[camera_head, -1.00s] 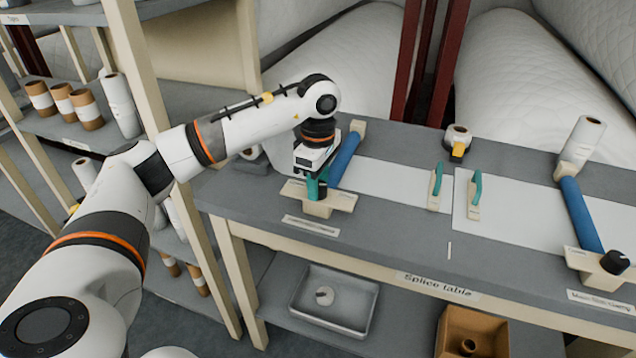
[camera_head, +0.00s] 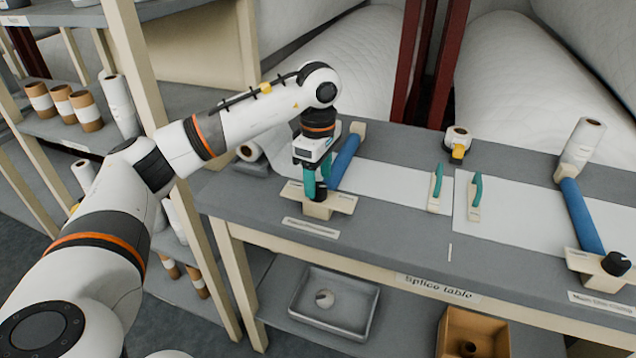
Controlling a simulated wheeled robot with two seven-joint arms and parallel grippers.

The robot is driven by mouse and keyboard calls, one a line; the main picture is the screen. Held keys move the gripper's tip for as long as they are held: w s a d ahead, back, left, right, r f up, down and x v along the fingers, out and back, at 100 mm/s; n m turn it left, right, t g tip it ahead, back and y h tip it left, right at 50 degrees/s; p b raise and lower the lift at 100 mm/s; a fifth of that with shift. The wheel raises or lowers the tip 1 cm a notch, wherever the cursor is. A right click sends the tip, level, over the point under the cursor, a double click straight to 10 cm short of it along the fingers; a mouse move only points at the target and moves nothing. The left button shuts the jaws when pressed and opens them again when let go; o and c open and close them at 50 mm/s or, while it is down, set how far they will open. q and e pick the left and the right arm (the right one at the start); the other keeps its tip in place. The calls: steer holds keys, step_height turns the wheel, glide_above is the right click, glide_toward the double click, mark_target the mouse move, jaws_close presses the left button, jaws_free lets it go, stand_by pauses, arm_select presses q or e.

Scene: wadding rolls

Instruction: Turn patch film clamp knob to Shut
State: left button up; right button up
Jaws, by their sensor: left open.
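The left film clamp is a beige block (camera_head: 340,203) with a blue bar (camera_head: 345,158) at the left end of the table. Its dark knob (camera_head: 320,191) shows partly behind my left gripper's fingers. My left gripper (camera_head: 317,182) points down at this knob with its teal fingers apart. One finger is on the knob's left, the other on its far right side. I cannot tell whether they touch it. The knob's pointer and markings are too small to read. My right gripper is not in view.
A second clamp with a black knob (camera_head: 615,263) and blue bar (camera_head: 582,215) stands at the right. Two teal-handled tools (camera_head: 475,192) and a tape dispenser (camera_head: 457,145) are on the splice table (camera_head: 400,235). A shelf post (camera_head: 160,120) stands at the left.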

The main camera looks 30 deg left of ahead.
mark_target(318, 186)
arm_select(q)
step_height(318, 186, up, 10)
stand_by(0.3)
steer(key=shift+f, duration=0.1)
stand_by(0.4)
